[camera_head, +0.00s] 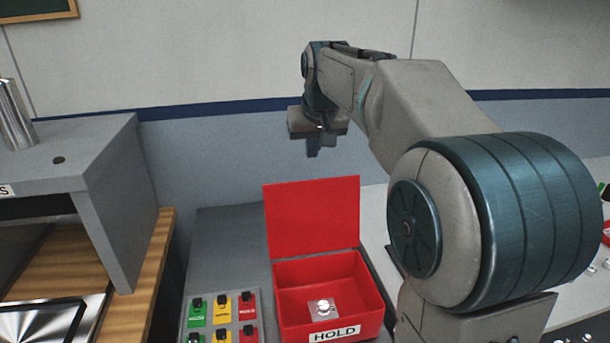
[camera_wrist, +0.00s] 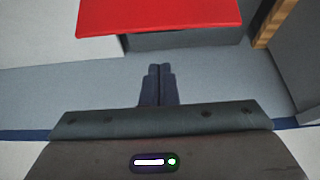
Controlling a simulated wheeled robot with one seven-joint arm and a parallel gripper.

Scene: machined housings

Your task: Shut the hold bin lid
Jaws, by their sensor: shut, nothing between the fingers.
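The red hold bin (camera_head: 365,282) stands on a grey bench top with a white HOLD label on its front. Its red lid (camera_head: 313,217) stands open, upright at the back edge of the bin. A small silvery machined part (camera_head: 322,308) lies inside the bin. My gripper (camera_head: 313,152) is shut and empty, above and behind the raised lid, apart from it. In the wrist view, the fingertips (camera_wrist: 158,70) are together and point toward a red panel, the lid (camera_wrist: 160,14), at the top of the picture.
Green, yellow and red labelled blocks (camera_head: 222,309) sit left of the bin. A grey cabinet (camera_head: 110,190) with a metal cylinder (camera_head: 14,115) on top stands at the left, by a wooden surface (camera_head: 150,285). The wall is behind my gripper.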

